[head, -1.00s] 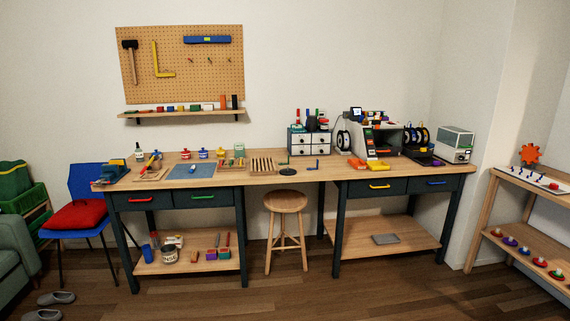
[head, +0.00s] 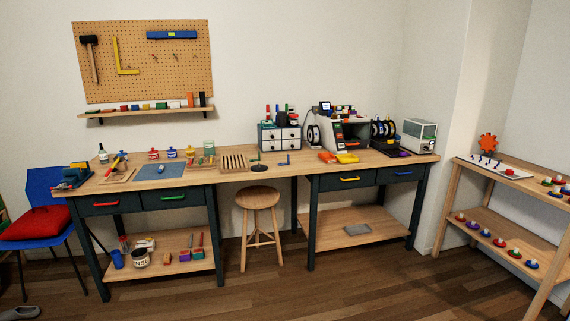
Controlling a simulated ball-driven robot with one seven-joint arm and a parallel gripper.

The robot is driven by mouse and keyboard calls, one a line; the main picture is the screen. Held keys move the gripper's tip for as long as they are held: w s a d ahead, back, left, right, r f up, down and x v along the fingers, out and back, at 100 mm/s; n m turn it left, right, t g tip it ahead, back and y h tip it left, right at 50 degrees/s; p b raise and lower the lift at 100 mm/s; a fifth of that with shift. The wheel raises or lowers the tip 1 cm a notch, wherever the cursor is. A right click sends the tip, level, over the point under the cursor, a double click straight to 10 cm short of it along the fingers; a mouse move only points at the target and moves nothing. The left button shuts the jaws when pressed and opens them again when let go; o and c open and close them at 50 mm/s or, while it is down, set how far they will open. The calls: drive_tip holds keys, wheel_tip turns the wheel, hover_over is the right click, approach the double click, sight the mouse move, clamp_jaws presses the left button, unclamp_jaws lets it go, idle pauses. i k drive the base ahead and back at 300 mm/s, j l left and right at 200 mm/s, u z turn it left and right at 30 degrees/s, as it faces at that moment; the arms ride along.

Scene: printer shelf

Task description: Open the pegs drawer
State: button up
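The long workbench (head: 215,178) has dark drawers under its top, all looking shut. From left to right their handles are red (head: 106,203), green (head: 173,197), yellow (head: 350,179) and blue (head: 402,173). A small cabinet with white drawers (head: 270,145) stands on the bench top, and its drawers also look shut. I can read no label, so I cannot tell which drawer is the pegs drawer. My gripper is not in view.
A round wooden stool (head: 258,197) stands before the gap between the drawer units. A blue chair (head: 46,184) with a red cushion is at the left. A wooden shelf (head: 512,221) with small pieces stands at the right. The floor (head: 340,285) in front is clear.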

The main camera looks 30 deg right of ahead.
sight(273, 145)
drive_tip(key=i+l, duration=0.95)
